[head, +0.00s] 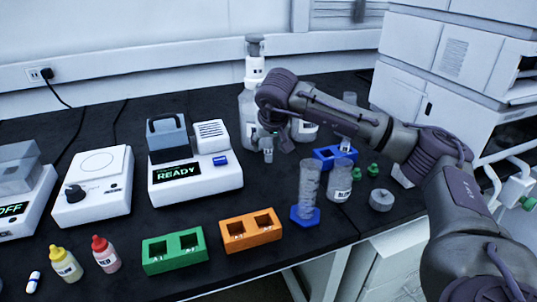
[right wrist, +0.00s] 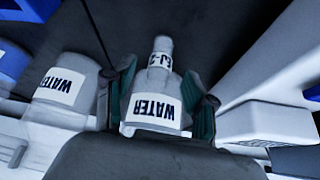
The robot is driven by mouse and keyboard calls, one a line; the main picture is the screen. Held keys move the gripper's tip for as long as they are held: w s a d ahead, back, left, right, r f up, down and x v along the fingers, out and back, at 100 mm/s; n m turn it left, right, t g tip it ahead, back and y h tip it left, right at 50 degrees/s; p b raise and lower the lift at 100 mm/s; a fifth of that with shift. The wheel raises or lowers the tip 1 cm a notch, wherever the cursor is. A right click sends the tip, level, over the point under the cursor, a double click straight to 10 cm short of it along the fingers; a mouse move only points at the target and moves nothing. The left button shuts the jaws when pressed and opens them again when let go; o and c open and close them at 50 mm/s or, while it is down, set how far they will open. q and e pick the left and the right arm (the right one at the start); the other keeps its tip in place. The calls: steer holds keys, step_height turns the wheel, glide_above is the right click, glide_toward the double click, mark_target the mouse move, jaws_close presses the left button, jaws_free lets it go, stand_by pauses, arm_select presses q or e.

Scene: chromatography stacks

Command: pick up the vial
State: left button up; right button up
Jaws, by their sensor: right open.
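A small clear vial (head: 267,150) with a white label stands on the black bench in front of a large bottle (head: 248,122). In the right wrist view a labelled vial (right wrist: 161,55) shows upside down, overlapping a bottle marked WATER (right wrist: 152,110). My right gripper (head: 279,138) is open, its fingers pointing down close to the vial in the head view. In the wrist view its teal finger pads (right wrist: 158,100) stand on either side of the WATER bottle's image, with the vial along the gap. I see no contact. My left gripper is out of view.
A second WATER bottle (right wrist: 62,88) is beside the gripper. A blue rack (head: 327,162), measuring cylinder (head: 309,180) and beaker (head: 340,182) stand to the right. The READY instrument (head: 195,178) is at left; orange (head: 250,240) and green (head: 162,264) racks lie in front.

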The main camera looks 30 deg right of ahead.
mark_target(269, 146)
steer(key=x, duration=0.2)
steer(key=shift+s+f, duration=0.1)
steer(key=shift+f, duration=0.3)
steer(key=shift+d+f, duration=0.1)
steer(key=shift+f, duration=0.15)
steer(key=c, duration=1)
steer(key=shift+r, duration=0.1)
